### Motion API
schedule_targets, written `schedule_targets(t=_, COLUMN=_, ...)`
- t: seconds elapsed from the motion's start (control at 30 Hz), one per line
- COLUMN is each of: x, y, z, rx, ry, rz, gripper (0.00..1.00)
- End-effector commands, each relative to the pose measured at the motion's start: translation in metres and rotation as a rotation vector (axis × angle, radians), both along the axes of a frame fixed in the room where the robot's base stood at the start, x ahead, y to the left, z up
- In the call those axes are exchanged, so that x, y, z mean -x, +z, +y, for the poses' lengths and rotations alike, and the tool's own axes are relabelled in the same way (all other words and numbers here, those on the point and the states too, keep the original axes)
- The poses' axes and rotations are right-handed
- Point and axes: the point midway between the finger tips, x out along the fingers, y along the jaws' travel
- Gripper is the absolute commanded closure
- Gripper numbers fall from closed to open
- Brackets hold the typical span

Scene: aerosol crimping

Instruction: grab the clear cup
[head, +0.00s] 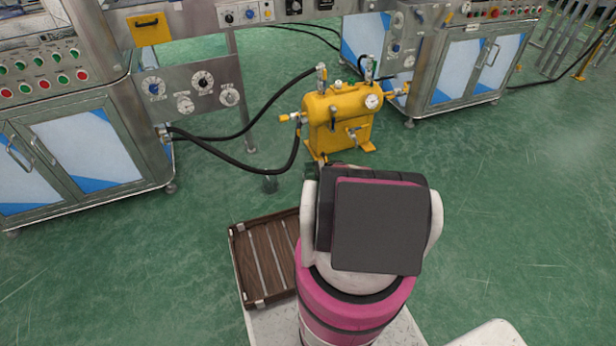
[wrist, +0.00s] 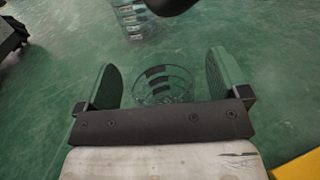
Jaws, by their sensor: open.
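A clear cup (wrist: 180,90) with dark bands shows between the two fingers of my gripper (wrist: 163,80) in the wrist view. The fingers are open, with a visible gap to the cup on each side. How deep the cup lies between them is hard to tell. A second clear, banded object (wrist: 133,20) shows farther off at the top of the wrist view. In the head view a small clear object (head: 270,184) shows on the green floor below the black hose; I cannot tell which of the two it is. My arm hides my gripper there.
A yellow tank (head: 345,112) with gauges and black hoses (head: 238,168) stands ahead. Metal cabinets (head: 85,150) are at left and right. A wooden slatted tray (head: 266,262) is beside my arm. Green floor is open at the right.

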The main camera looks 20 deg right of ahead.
Motion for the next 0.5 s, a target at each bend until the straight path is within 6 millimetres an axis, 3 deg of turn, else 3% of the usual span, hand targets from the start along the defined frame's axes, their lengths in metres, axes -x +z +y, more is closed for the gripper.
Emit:
schedule_targets(t=0.3, x=-0.0024, y=0.0000, z=0.0086, rx=0.000, ry=0.000, rz=0.000, gripper=0.10)
schedule_targets(t=0.43, x=-0.0024, y=0.0000, z=0.0085, rx=0.000, ry=-0.001, rz=0.000, gripper=0.52)
schedule_targets(t=0.47, x=-0.0025, y=0.0000, z=0.0084, rx=0.000, ry=0.000, rz=0.000, gripper=0.59)
schedule_targets(t=0.5, x=-0.0025, y=0.0000, z=0.0084, rx=0.000, ry=-0.001, rz=0.000, gripper=0.59)
